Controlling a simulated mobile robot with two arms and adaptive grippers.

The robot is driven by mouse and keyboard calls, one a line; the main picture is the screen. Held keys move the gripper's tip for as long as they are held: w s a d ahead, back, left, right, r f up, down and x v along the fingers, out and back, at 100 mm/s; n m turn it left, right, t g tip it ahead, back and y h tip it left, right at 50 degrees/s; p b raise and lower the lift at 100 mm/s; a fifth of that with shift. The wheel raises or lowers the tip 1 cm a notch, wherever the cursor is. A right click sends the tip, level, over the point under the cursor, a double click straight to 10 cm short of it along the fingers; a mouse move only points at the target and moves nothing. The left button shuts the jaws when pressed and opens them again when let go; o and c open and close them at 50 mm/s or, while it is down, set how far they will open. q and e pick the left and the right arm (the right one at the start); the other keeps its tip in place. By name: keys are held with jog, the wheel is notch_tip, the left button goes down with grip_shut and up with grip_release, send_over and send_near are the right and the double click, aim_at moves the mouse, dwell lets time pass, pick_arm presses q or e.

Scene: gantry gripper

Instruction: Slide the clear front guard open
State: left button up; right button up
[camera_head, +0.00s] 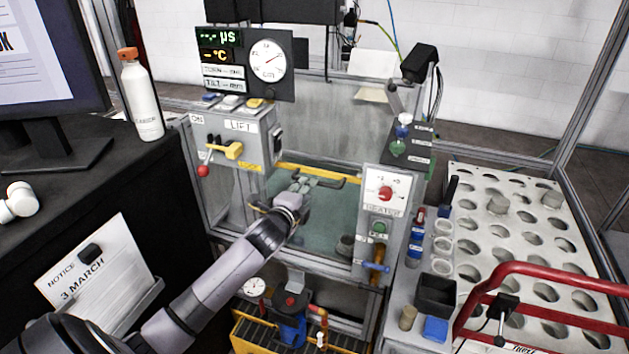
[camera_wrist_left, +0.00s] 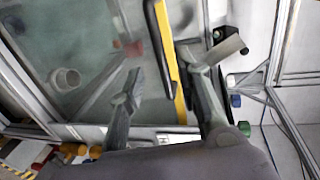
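The clear front guard (camera_head: 318,232) is a see-through greenish panel on the front of the metal-framed cabinet. A yellow strip (camera_head: 290,168) runs along its top edge, with a black bar handle (camera_head: 333,184) beside it. My left gripper (camera_head: 303,182) reaches in at the handle's left part. In the left wrist view, my left gripper (camera_wrist_left: 163,66) has its fingers spread, one on each side of the yellow strip and black handle (camera_wrist_left: 157,45). Whether a finger touches the handle cannot be told. The guard (camera_wrist_left: 85,45) fills the upper left there. My right gripper is not in view.
A control box labelled LIFT (camera_head: 238,135) stands left of the guard and a heating panel (camera_head: 386,195) stands right of it. A rack with round holes (camera_head: 520,220) and a red tubular handle (camera_head: 545,277) is at the right. A white bottle (camera_head: 141,97) stands on the dark desk.

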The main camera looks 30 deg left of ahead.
pick_arm(q)
jog(key=x, duration=0.7)
jog(key=shift+d, duration=0.1)
grip_shut()
dwell(0.7)
